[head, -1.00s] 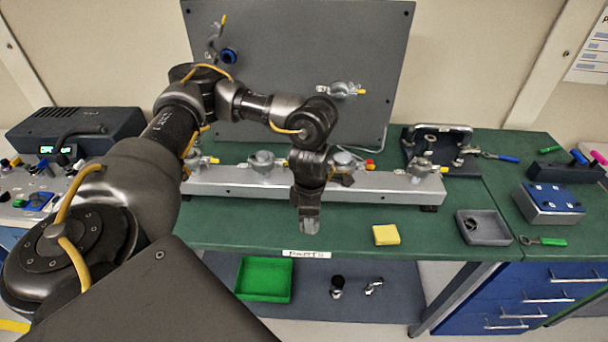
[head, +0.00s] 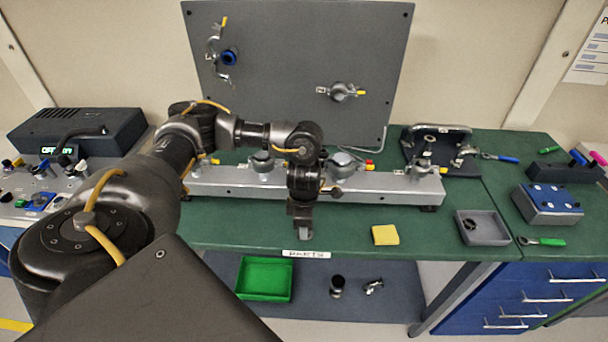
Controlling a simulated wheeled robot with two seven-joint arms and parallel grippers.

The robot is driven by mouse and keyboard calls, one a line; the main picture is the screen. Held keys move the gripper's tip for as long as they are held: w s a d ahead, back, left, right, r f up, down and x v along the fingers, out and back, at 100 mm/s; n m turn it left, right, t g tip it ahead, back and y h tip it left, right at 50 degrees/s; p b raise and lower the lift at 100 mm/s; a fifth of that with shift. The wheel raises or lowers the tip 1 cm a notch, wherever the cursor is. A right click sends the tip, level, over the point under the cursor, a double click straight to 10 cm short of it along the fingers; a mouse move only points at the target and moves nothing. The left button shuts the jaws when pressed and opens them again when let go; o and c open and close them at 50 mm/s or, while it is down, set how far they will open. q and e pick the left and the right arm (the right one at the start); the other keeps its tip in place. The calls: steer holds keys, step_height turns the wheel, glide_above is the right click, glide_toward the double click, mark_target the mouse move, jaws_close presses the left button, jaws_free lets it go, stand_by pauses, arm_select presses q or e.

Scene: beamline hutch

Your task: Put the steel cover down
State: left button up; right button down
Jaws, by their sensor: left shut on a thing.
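My left gripper (head: 300,222) points down over the front strip of the green bench (head: 225,225), in front of the long grey rail. It is shut on a small grey thing at its fingertips, which I take to be the steel cover. The fingers hide most of it, so its shape is unclear, and I cannot tell whether it touches the bench top. My right gripper is not in view.
The grey rail (head: 230,182) with clamps and fittings stands behind the gripper. To the right are a yellow block (head: 385,235), a grey tray (head: 503,237) and a blue-topped box (head: 548,198). A green tray (head: 264,278) lies on the lower shelf. The bench left of the gripper is clear.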

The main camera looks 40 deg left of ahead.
arm_select(q)
steer(key=o, duration=1.1)
steer(key=shift+c, duration=0.2)
step_height(320, 180, up, 12)
